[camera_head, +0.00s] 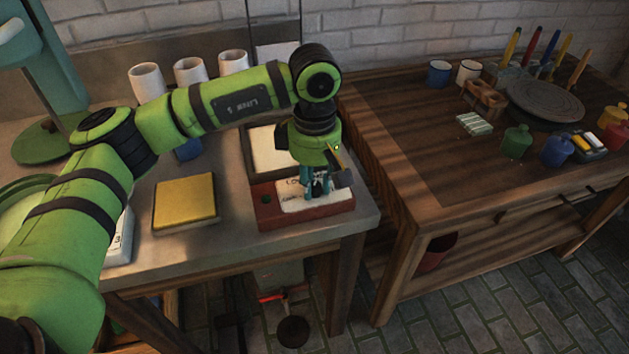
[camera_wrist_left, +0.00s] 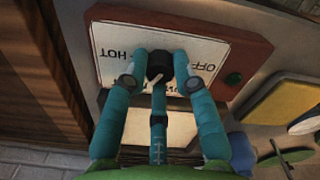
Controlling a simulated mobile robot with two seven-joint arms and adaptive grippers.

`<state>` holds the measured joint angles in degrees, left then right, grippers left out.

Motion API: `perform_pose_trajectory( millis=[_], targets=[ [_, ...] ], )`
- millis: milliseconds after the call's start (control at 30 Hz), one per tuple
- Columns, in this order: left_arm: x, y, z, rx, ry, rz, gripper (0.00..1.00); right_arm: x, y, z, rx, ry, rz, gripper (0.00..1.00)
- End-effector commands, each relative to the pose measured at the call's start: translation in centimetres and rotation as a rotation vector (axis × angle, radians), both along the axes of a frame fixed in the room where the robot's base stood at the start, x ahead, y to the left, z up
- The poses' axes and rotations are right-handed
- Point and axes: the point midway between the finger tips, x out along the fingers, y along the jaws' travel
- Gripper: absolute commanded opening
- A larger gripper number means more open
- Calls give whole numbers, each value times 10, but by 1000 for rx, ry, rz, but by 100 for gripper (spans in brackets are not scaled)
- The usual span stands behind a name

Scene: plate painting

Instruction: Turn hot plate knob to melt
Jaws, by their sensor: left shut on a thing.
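The hot plate's red front panel (camera_head: 300,219) is at the right front corner of the metal counter. Its white label face shows "HOT" and "OFF" upside down in the left wrist view (camera_wrist_left: 112,38); another label is mostly hidden by my fingers. The black knob (camera_wrist_left: 160,64), with a pale pointer line, sits on this face. The pointer runs toward my palm. My left gripper (camera_head: 318,192) reaches down onto the panel, and its teal fingers are shut on the knob from both sides. In the head view the fingers hide the knob. My right gripper is not in view.
A yellow square block (camera_head: 185,202) lies left of the panel. A pale square plate in a dark frame (camera_head: 262,152) is behind it. White cups (camera_head: 190,73) stand at the back. A wooden table (camera_head: 420,150) with paint jars and a round wheel stands to the right across a gap.

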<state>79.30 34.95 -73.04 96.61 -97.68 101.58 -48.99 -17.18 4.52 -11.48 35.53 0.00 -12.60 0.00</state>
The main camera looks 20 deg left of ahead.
Motion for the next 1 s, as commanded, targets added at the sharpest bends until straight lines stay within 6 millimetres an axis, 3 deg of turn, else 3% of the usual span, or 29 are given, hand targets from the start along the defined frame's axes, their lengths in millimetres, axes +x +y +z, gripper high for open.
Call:
perform_pose_trajectory(
  millis=[200,233,267,300,667,767,1000],
  targets=[
    [-2,0,-3,2,10,-2,0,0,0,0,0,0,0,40],
    [-2,0,-3,2,10,-2,36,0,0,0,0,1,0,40],
    [-2,0,-3,2,9,-2,48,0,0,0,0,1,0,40],
    [-2,0,-3,2,9,-1,51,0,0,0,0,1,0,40],
    [0,0,2,0,1,1,51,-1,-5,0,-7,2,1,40],
    [1,-1,13,-2,-2,2,51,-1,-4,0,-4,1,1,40],
    [0,-1,63,-2,-2,0,51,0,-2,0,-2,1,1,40]
  ],
)
